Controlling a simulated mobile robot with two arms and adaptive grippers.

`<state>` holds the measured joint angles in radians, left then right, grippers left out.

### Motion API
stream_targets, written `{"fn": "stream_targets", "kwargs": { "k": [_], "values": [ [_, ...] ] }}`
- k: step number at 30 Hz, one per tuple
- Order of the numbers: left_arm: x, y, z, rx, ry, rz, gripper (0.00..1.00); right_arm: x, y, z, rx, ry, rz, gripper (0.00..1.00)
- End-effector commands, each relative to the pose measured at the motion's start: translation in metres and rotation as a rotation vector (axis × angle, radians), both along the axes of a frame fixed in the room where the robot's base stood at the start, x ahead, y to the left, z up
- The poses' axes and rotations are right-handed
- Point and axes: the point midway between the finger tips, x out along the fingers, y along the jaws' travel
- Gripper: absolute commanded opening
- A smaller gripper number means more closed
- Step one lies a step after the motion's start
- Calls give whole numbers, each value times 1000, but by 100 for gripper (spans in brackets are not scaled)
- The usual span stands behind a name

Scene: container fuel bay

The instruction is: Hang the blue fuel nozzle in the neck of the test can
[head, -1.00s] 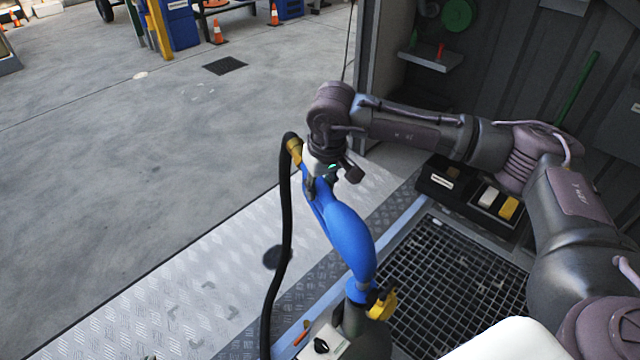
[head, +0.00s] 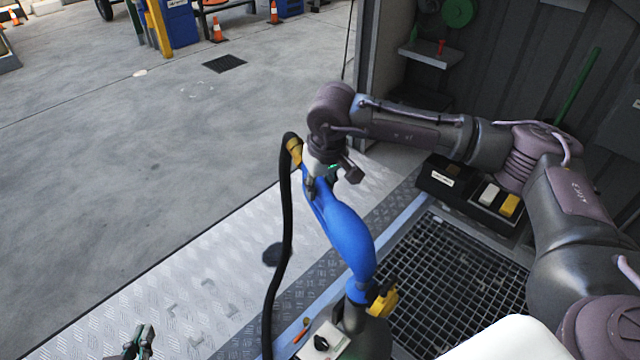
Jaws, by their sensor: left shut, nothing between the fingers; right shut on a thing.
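The blue fuel nozzle (head: 349,239) is tilted, its upper end in my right gripper (head: 318,182) and its lower end down at the dark neck of the test can (head: 371,341). A yellow cap (head: 383,301) sits beside that neck. The nozzle covers the mouth, so I cannot tell how far the spout is in. My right gripper is shut on the nozzle near its yellow hose collar (head: 294,150). My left gripper (head: 140,343) is shut and empty at the bottom left edge, well apart from the nozzle and can.
A black hose (head: 283,240) hangs from the nozzle's upper end, left of the can. A white box with a black knob (head: 321,343) is beside the can. A floor grating (head: 455,285) and a dark tray (head: 460,192) lie to the right.

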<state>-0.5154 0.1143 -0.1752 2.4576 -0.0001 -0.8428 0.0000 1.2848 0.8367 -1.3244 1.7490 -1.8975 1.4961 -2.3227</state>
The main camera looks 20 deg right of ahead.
Motion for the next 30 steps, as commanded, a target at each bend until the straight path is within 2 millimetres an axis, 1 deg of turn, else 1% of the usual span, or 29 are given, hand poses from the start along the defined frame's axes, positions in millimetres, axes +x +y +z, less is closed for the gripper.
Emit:
{"fn": "stream_targets", "kwargs": {
  "k": [18,30],
  "values": [
    [18,-7,28,-37,-169,-8,0,0,0,-9,1,-2,0,0],
    [23,-11,42,-62,-263,-15,0,0,0,-14,1,-2,0,0]
  ]
}}
